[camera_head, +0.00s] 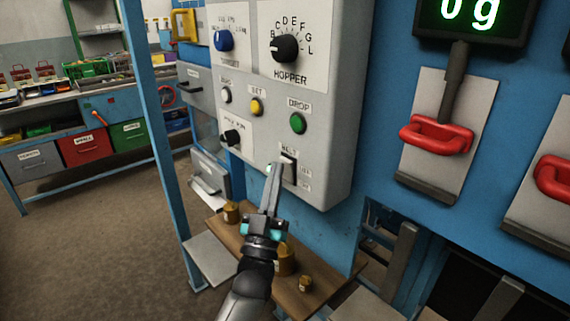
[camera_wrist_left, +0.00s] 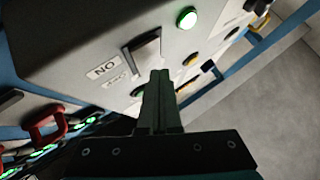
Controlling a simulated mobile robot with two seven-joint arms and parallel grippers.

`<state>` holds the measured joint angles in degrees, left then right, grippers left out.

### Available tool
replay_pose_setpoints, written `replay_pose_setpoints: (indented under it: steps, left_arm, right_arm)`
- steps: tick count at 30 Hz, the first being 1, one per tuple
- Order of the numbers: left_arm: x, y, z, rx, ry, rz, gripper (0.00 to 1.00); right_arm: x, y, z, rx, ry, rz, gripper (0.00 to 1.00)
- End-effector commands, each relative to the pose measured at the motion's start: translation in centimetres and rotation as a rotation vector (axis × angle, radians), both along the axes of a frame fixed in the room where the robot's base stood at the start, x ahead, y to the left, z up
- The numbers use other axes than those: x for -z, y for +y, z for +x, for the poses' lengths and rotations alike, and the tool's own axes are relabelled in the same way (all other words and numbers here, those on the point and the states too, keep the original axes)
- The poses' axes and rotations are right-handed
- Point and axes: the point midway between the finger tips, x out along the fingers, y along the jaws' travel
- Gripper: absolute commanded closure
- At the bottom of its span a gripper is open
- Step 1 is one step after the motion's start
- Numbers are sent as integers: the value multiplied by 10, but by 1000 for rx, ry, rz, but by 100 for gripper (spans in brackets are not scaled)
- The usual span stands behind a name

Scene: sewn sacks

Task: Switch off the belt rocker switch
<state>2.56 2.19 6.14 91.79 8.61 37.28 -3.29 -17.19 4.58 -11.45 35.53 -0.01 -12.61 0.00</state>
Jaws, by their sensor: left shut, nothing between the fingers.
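The belt rocker switch (camera_head: 290,168) is a dark rocker under the BELT label, low on the grey control panel (camera_head: 328,150). My left gripper (camera_head: 276,172) is shut and empty, its fingertips just left of the switch and overlapping its edge in the head view. In the left wrist view the rocker (camera_wrist_left: 145,48) shows a pale face in a dark frame, beside a label reading ON upside down. The shut fingers (camera_wrist_left: 158,78) point at its lower end there; I cannot tell whether they touch it. My right gripper is not in view.
The panel also carries a green DROP button (camera_head: 298,124), a yellow button (camera_head: 257,107) and a black HOPPER knob (camera_head: 286,48). A lit green lamp (camera_wrist_left: 187,18) sits near the rocker. Below is a wooden shelf (camera_head: 322,270) with brass weights. Red handles (camera_head: 436,134) are at right.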

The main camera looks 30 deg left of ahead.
Motion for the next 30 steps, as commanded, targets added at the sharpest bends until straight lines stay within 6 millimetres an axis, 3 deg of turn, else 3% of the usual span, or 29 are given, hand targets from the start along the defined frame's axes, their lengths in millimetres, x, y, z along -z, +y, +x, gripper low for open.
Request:
replay_pose_setpoints:
  steps: [18,30]
  left_arm:
    - [0,-2,4,0,1,0,100]
    - [1,4,-11,0,0,0,100]
  right_arm:
    - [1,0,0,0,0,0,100]
    - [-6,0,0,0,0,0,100]
